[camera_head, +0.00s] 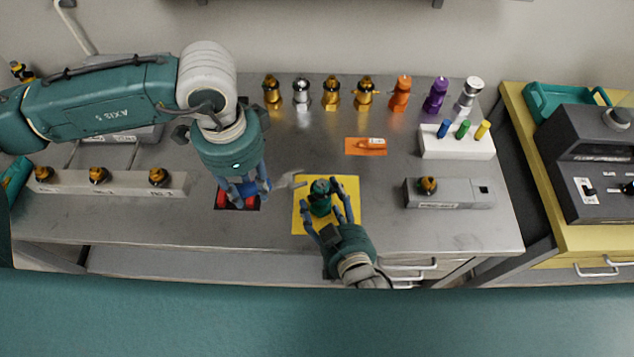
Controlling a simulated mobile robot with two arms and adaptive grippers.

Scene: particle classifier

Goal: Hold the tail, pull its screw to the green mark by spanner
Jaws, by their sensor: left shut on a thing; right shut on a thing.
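The green tail (320,197) stands on the yellow mat (345,222) near the table's front edge. My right gripper (322,203) reaches it from the front, with one finger on each side, and is shut on it. My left gripper (243,192) points down just left of the yellow mat and is shut on the spanner. The spanner's grey head (287,180) sticks out to the right toward the tail. I cannot tell whether it touches the tail's screw. The green mark cannot be made out.
A dark mat with a red piece (236,203) lies under my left gripper. Several coloured tails, one orange (400,93), line the back. A long holder (128,183) is left.

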